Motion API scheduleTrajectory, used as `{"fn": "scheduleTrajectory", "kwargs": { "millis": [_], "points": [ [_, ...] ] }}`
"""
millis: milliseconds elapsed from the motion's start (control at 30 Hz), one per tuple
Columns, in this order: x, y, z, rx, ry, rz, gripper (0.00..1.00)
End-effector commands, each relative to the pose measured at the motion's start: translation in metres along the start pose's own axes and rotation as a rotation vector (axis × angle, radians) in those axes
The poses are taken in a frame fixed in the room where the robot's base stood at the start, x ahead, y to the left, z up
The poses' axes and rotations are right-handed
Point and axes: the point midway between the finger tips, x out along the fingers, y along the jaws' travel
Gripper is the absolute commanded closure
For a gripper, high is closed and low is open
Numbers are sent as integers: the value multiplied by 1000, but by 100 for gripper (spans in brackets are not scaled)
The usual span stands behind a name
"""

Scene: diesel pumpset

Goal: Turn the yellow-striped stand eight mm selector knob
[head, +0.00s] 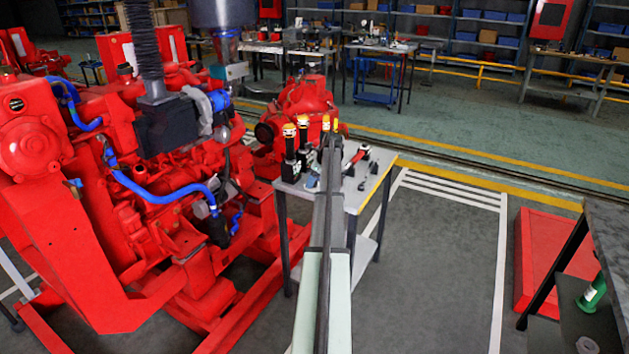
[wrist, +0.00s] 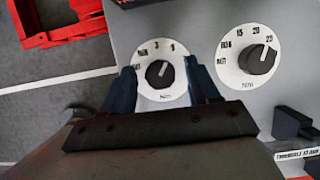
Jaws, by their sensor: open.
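A dark round selector knob (wrist: 160,74) with a pale pointer sits on a white dial with small black markings in the wrist view. My gripper (wrist: 160,72) is open, with one dark blue finger on each side of this knob. Gaps show between the fingers and the knob, and the fingers overlap the dial's edges. A second, similar knob (wrist: 257,59) on a larger dial is to the right, outside the fingers. I cannot read an eight mm label on either dial. In the head view the grey stand (head: 375,190) has a yellow edge; my arm hides part of its top.
The red engine (head: 150,200) is close on the left. A dark block (wrist: 290,122) is at the right in the wrist view.

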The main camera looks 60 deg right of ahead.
Motion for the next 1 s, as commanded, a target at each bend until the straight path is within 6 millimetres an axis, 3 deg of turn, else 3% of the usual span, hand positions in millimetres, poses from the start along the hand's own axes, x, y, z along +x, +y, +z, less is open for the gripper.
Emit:
{"fn": "scheduleTrajectory", "kwargs": {
  "millis": [100,667,1000],
  "points": [
    [0,0,0,0,0,0,42],
    [0,0,0,0,0,0,95],
    [0,-1,0,-49,0,20,96]
  ]
}}
